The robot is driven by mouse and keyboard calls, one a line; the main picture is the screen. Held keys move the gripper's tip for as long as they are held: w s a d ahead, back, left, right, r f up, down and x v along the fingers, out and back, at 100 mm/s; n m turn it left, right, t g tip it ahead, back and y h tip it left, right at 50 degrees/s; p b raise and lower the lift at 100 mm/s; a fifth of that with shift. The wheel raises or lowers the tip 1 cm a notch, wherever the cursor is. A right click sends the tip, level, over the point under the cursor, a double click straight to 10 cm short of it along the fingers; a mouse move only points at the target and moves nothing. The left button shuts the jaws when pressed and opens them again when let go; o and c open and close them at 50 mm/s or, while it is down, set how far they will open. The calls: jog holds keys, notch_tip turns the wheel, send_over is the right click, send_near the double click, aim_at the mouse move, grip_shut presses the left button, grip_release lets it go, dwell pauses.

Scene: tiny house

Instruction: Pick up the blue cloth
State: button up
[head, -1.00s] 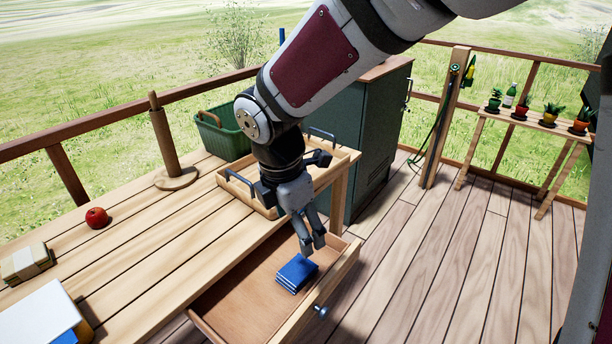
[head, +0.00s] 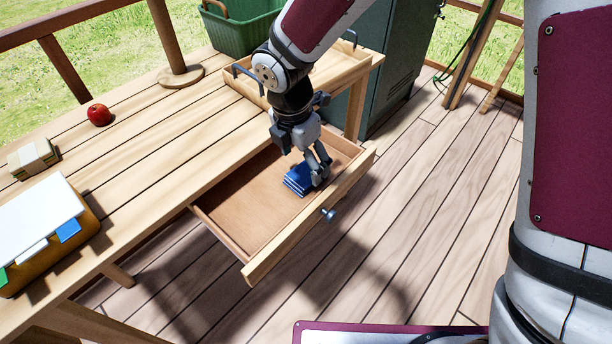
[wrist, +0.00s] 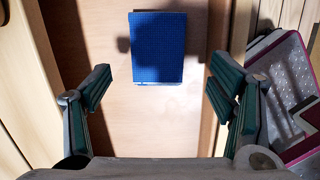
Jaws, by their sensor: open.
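The blue cloth (head: 298,179) is a small folded stack lying in the open wooden drawer (head: 232,205), toward the drawer's right end. In the wrist view the cloth (wrist: 158,47) lies flat on the drawer floor, ahead of the fingers and between their lines. My gripper (head: 321,172) is open and empty, pointing down over the drawer beside the cloth's right side in the head view. Its two fingers (wrist: 162,88) stand wide apart in the wrist view. Part of the cloth's right side is hidden by a finger in the head view.
The drawer front with its knob (head: 328,215) stands close to my gripper. On the table are a wooden tray (head: 240,88), a red apple (head: 99,115), a tied bundle (head: 33,158) and a paper-topped holder (head: 40,225). A green basket (head: 240,33) stands behind.

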aim_at(305, 173)
jog(key=f, duration=0.1)
jog(key=f+b, duration=0.1)
jog(key=f, duration=0.1)
jog(key=w+f+b, duration=0.1)
jog(key=f, duration=0.1)
jog(key=shift+d, duration=0.25)
jog(key=shift+r, duration=0.1)
jog(key=c, duration=1)
